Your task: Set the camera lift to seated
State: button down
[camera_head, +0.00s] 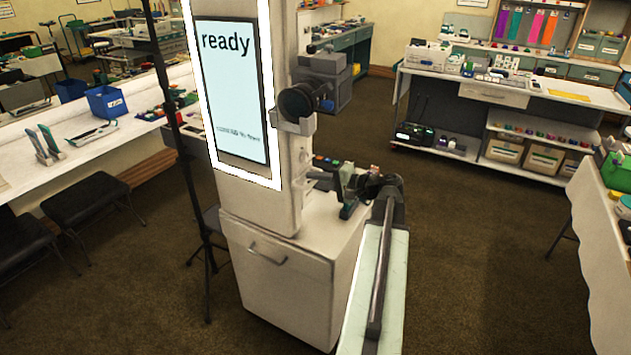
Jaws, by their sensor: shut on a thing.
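The camera lift is on the right side of a white booth column (289,190). My gripper (345,188) is at that handle's height, at the column's right side above the cabinet. It is shut on what appears to be the lift's handle; the grasp itself is mostly hidden by the fingers. No mark for a seated position is readable. The lit screen (235,90) reads "ready".
A white cabinet (285,290) stands under the column. A thin black stand (185,150) is at its left. Long side tables (85,160) and stools (85,200) are further left. A shelf unit (490,92) is at the back right.

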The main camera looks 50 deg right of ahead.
jog(key=c, duration=1.4)
grip_release()
jog(key=p+v, duration=0.1)
jog(key=v, duration=0.7)
jog(key=shift+p, duration=0.3)
